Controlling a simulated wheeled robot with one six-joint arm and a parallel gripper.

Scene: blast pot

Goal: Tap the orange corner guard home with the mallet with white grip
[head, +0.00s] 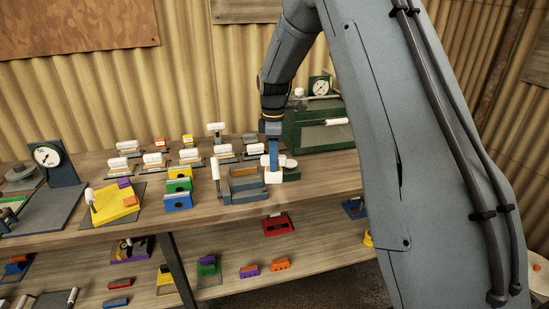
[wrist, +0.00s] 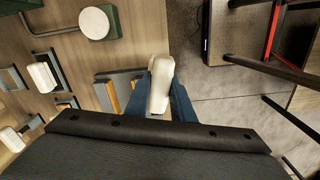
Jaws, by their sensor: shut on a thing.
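My gripper (head: 273,158) has blue fingers and points down over the front part of the bench top. It is shut on a white, rounded, elongated piece (wrist: 160,84), which looks like the white grip of the mallet. That white piece also shows under the fingers in the head view (head: 272,177). The mallet's head cannot be made out. Just left of the gripper is a grey fixture (head: 245,190) with an orange strip (head: 243,172), possibly the orange corner guard. In the wrist view the strip (wrist: 113,97) lies left of the fingers, apart from them.
A green cabinet (head: 322,137) stands behind, to the right. Several white-handled tools fill the back of the bench (head: 75,229). Left are coloured blocks (head: 178,202), a yellow board (head: 115,207) and a gauge (head: 47,155). A lower shelf holds orange and other pieces (head: 280,265).

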